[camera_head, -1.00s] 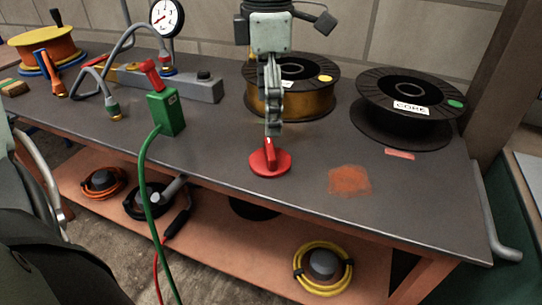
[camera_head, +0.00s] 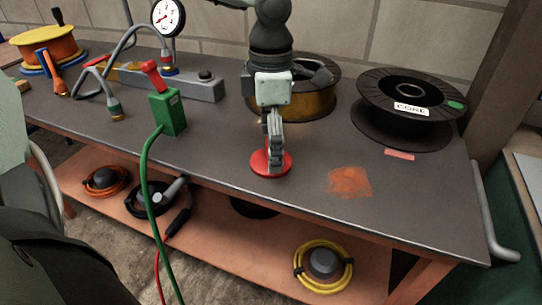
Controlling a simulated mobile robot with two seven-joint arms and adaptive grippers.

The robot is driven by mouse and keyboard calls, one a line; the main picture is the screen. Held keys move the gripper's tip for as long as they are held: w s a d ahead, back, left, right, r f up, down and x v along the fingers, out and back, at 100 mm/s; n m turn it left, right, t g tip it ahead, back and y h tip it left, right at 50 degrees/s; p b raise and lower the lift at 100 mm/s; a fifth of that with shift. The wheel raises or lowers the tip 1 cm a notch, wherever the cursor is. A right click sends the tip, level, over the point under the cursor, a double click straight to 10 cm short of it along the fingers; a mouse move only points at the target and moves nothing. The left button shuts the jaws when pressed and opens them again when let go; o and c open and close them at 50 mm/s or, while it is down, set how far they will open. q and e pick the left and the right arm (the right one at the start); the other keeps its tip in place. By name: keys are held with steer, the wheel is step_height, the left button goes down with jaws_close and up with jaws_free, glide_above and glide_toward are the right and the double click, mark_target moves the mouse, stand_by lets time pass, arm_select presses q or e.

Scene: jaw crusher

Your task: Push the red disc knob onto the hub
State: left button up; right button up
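The red disc knob (camera_head: 258,164) lies flat on the grey bench top near its front edge, with its upright grip mostly hidden behind fingers. One gripper (camera_head: 275,160) points straight down over the knob, its fingertips at the disc. My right gripper is not in view. I cannot identify the hub in this view.
A green box with a red lever (camera_head: 167,112) and a green cable stands left of the knob. A copper-coloured spool (camera_head: 310,103) is behind the gripper, and a black spool (camera_head: 408,105) is farther right. An orange patch (camera_head: 350,181) marks clear bench right of the knob.

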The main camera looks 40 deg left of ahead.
mark_target(266, 162)
arm_select(q)
steer(key=c, duration=1.2)
steer(key=shift+o, duration=0.2)
steer(key=shift+r, duration=0.5)
steer(key=r, duration=0.2)
steer(key=s+r, duration=0.1)
steer(key=r, duration=0.1)
steer(key=shift+a+b, duration=0.2)
steer(key=shift+b, duration=0.15)
steer(key=s+a+r, duration=0.4)
steer(key=s+r, duration=0.2)
steer(key=s, duration=0.3)
steer(key=shift+s+b, duration=0.35)
steer(key=shift+s, duration=0.05)
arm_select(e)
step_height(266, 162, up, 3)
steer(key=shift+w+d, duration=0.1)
